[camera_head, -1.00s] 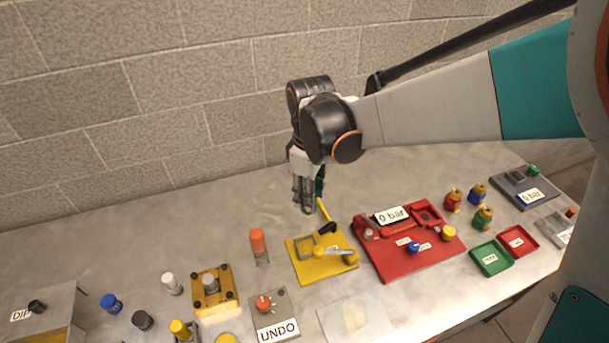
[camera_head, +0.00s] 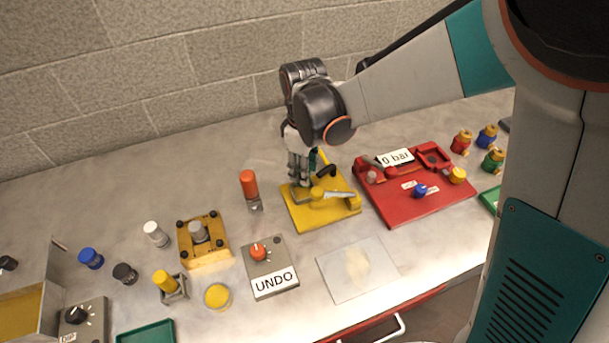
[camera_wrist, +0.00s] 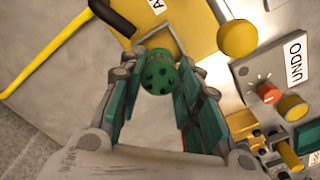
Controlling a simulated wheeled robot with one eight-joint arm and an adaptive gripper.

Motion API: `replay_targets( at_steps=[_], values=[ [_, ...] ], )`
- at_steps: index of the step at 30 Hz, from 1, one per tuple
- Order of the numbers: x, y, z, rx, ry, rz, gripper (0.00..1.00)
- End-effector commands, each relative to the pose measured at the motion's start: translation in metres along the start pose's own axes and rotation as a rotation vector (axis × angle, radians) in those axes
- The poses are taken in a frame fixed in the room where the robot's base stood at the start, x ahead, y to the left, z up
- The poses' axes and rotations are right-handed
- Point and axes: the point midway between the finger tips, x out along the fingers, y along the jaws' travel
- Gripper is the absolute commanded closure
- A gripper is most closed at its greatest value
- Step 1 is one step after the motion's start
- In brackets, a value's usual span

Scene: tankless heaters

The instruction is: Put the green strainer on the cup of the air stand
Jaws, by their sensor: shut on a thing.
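The green strainer (camera_wrist: 158,75), a short round piece with dark holes in its end, is between my fingertips in the wrist view. My gripper (camera_wrist: 158,78) is shut on it. In the head view my gripper (camera_head: 303,178) is low over the back left part of the yellow stand (camera_head: 335,213). I cannot tell which part is the cup, or whether the strainer touches the stand; the fingers hide that spot in the head view.
A red stand (camera_head: 415,207) with a "0 bar" display is to the right. An orange-capped piece (camera_head: 249,184) stands close on the left. The UNDO box (camera_head: 268,267) and a clear plate (camera_head: 358,268) lie in front. Several coloured fittings stand beyond the red stand.

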Motion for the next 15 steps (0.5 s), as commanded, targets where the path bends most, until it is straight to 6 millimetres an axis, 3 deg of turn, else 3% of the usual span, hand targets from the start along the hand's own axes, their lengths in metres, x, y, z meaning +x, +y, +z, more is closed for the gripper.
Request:
replay_targets(
  at_steps=[5,12,15],
  values=[
    [0.009,0.0,0.0,0.0,0.0,0.0,0.98],
    [0.043,0.0,0.0,0.0,0.0,0.0,0.98],
    [0.048,0.0,0.0,0.0,0.0,0.0,0.98]
  ],
)
